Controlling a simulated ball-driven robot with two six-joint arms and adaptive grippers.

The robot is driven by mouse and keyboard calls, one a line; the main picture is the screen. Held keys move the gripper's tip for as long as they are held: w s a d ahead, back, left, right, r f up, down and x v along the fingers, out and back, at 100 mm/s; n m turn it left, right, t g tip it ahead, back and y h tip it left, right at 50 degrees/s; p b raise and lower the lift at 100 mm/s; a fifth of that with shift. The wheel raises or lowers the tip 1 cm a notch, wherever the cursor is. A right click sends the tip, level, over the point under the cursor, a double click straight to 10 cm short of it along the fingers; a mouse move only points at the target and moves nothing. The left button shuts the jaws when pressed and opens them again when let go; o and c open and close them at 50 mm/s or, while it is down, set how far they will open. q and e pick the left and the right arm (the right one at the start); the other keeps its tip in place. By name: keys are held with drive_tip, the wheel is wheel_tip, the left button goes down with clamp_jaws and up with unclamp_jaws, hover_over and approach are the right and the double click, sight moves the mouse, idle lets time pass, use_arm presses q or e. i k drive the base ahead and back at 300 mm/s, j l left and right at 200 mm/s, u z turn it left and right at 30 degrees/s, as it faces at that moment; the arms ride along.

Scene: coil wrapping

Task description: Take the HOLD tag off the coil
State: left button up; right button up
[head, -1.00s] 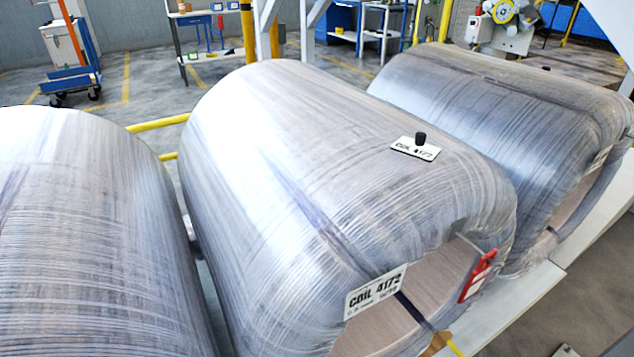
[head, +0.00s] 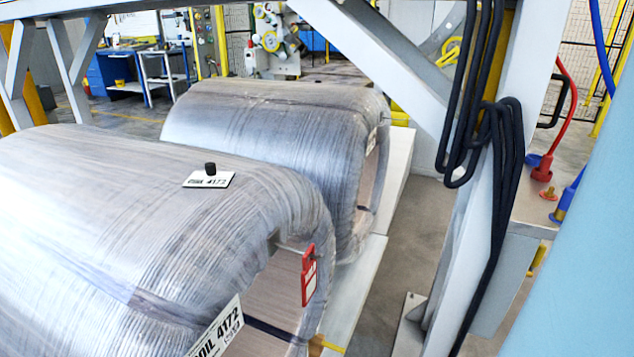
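The red HOLD tag (head: 308,276) hangs at the upper right rim of the near coil's open end. Its lettering is too small to read. The near coil (head: 130,220) is wrapped in clear film and lies on its side. It bears a white label (head: 217,330) reading COIL 4172 at the end face and a small plate with a black knob (head: 209,178) on top. Neither of my grippers is in the head view.
A second wrapped coil (head: 270,120) lies behind. A grey steel frame post (head: 480,200) with looped black cables (head: 500,150) stands on the right. A pale blue surface (head: 580,270) fills the lower right. Grey floor (head: 400,230) lies open between the coils and the post.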

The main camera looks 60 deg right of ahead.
sight(308, 275)
drive_tip(key=z, duration=1.65)
